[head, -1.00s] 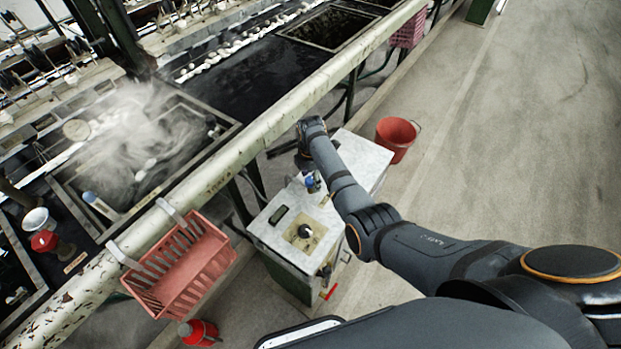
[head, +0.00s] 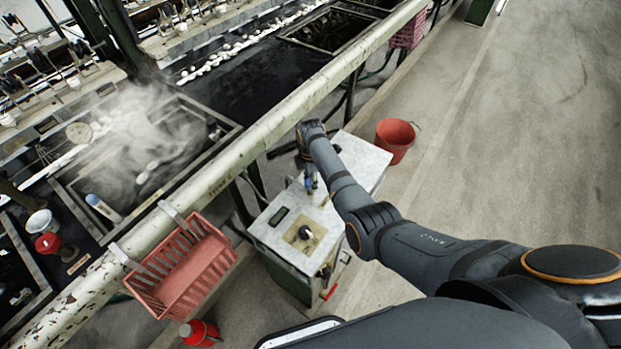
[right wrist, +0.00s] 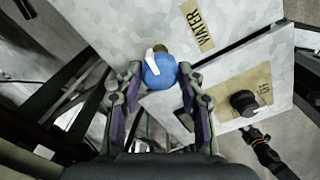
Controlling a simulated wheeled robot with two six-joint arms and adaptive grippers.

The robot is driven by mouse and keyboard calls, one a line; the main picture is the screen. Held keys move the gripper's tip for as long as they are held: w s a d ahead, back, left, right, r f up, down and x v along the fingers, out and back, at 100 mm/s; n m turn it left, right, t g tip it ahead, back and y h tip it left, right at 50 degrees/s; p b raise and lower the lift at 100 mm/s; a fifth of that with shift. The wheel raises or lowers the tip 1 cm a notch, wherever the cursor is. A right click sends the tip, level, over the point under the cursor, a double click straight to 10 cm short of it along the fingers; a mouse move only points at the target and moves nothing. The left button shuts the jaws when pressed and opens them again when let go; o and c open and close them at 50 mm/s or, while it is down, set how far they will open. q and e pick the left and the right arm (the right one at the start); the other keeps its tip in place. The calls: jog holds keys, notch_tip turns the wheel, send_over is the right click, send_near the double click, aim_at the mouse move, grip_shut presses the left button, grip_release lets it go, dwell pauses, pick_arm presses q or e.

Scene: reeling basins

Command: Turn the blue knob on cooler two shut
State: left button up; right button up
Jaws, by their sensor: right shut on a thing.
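The blue knob (right wrist: 160,73) is a round blue ball with a white stripe, on a brass stem beside a tan plate reading WATER (right wrist: 196,26). My right gripper (right wrist: 156,88) has one finger on each side of the knob and is shut on it. In the head view my right gripper (head: 310,185) is small, at the grey-topped cooler (head: 279,237), and the knob is mostly hidden there. I cannot read a number on the cooler. My left gripper is not in view.
A black dial (right wrist: 244,103) sits on a tan plate on the cooler. A red basket (head: 190,272) hangs on the basin rail (head: 215,178). A red bucket (head: 395,138) stands behind the cooler, and a red bottle (head: 200,332) is at the lower left. The floor (head: 510,150) at right is clear.

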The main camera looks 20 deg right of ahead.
jog(key=m, duration=0.1)
jog(key=m+p, duration=0.1)
jog(key=shift+r+m+p, duration=0.2)
jog(key=shift+m+p, duration=0.1)
jog(key=m+p, duration=0.1)
jog(key=m, duration=0.3)
jog(key=shift+f+m+p, duration=0.1)
jog(key=shift+m+p, duration=0.2)
jog(key=shift+p, duration=0.05)
jog(key=m+p, duration=0.1)
jog(key=m, duration=0.8)
jog(key=shift+f, duration=0.1)
jog(key=shift+m, duration=0.3)
jog(key=o, duration=1.2)
